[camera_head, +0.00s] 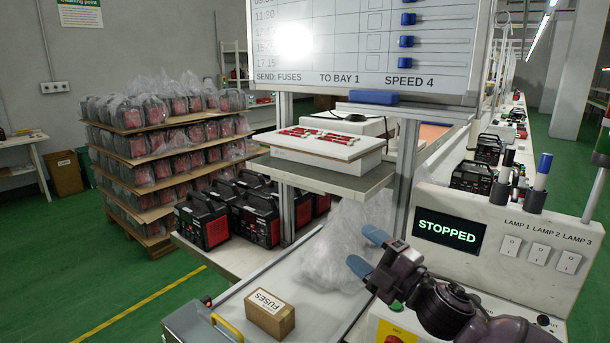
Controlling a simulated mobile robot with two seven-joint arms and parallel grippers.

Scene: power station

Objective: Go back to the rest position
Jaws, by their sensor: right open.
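My right gripper (366,251) is at the lower right of the head view. Its two blue-tipped fingers are apart, with nothing between them. Clear crumpled plastic (338,245) lies just beyond the fingertips; I cannot tell whether they touch it. My right arm comes in from the bottom right, in front of the control panel. My left gripper does not show. A small cardboard box labelled FUSES (270,313) stands on the conveyor belt, left of and nearer than my right gripper.
The control panel (487,263) reads STOPPED and has several lamp switches. Red and black units (255,216) stand on the bench at left. A shelf (330,177) with red fuses is above the belt. A wrapped pallet stack (165,150) stands at the back left. Green floor lies open at left.

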